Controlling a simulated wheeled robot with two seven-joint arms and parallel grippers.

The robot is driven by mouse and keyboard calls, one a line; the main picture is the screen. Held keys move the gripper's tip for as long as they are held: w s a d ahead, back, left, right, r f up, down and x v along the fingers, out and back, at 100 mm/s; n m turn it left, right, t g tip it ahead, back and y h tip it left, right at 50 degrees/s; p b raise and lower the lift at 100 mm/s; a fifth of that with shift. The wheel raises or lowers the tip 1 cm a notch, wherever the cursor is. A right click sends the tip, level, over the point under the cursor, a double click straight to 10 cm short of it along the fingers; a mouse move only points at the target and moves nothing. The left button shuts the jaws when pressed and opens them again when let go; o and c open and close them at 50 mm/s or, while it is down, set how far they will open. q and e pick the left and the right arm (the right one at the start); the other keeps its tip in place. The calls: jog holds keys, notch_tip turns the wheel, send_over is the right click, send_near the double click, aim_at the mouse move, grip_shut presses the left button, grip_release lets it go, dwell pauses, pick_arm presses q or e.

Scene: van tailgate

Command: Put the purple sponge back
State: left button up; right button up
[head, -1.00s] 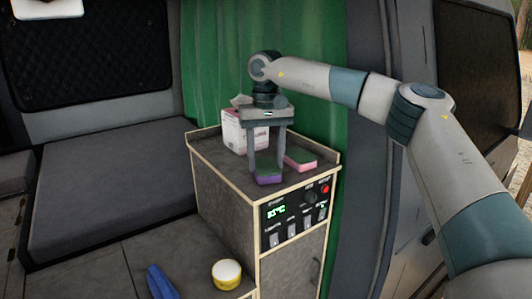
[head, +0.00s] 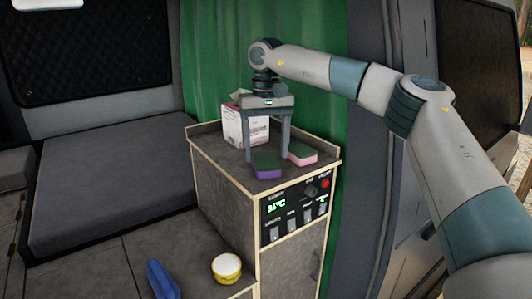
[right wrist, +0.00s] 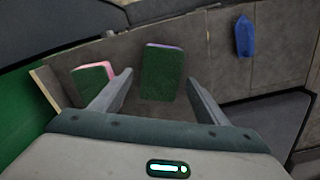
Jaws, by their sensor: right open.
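The purple sponge (head: 266,170), with a dark green top, lies flat on the top of the grey cabinet (head: 215,155), near its front edge. It also shows in the right wrist view (right wrist: 162,72), between the fingers. My right gripper (head: 266,156) is open just above and around it, pointing down, with a gap to the sponge on each side. In the right wrist view the open fingers (right wrist: 157,82) hold nothing. My left gripper is not in view.
A pink sponge (head: 302,156) with a green top lies close on the right. A white and pink box (head: 240,125) stands behind the gripper. A control panel (head: 296,208) is on the cabinet front.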

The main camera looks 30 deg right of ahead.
aim_at(265, 160)
notch_tip(265, 160, up, 11)
jog(key=b, duration=0.3)
jog(key=shift+f, duration=0.1)
dwell(0.8)
